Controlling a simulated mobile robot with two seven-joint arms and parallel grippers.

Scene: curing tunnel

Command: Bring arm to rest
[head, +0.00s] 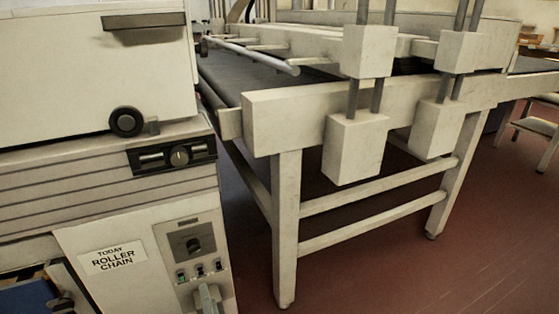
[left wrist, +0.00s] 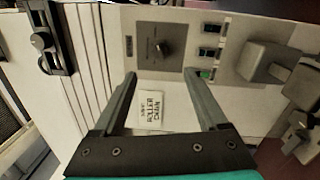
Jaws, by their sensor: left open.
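My left gripper (left wrist: 160,73) is open in the left wrist view, its two dark fingers spread with nothing between them. Beyond the fingers is the machine's pale control panel, with the "TODAY ROLLER CHAIN" label (left wrist: 150,105) turned in the picture between them. The label (head: 113,260) also shows at lower left in the head view. There I cannot clearly make out the left gripper at the bottom left edge. I cannot tell how far the fingertips are from the panel. My right gripper is in neither view.
The panel has a dark knob (head: 193,245), several small switches, and a projecting grey lever (head: 207,298). The lever (left wrist: 265,62) stands right of the fingers in the wrist view. A pale conveyor frame (head: 285,225) stands right of the machine. Red floor (head: 490,230) is clear at right.

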